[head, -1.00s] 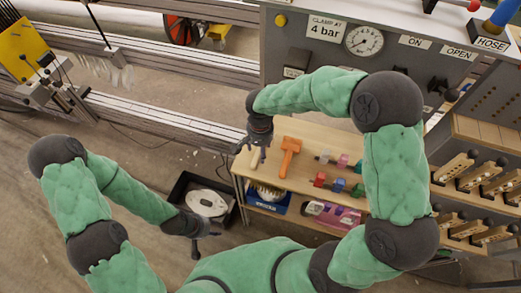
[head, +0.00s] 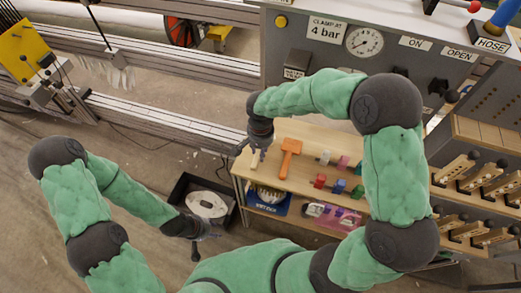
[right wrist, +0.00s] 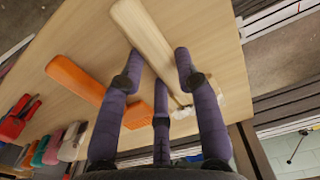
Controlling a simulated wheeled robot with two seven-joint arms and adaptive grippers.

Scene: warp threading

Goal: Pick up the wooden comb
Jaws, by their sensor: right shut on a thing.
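The wooden comb (head: 255,160) is a pale wooden piece at the left end of the wooden bench top. In the right wrist view its long handle (right wrist: 150,30) runs between my fingers, and its far end is partly hidden by them. My right gripper (head: 259,147) comes down from above and is shut on the comb; its purple-grey fingers (right wrist: 158,75) stand on both sides of the handle. The comb appears to be at the bench surface. My left gripper (head: 205,247) is low at the left, its fingers spread and empty, near a black bin.
An orange tool (head: 288,155) lies just right of the comb, also in the right wrist view (right wrist: 85,80). Several coloured blocks (head: 338,185) lie further right. A blue tray (head: 270,208) sits on the shelf below. The black bin (head: 182,187) stands on the floor at left.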

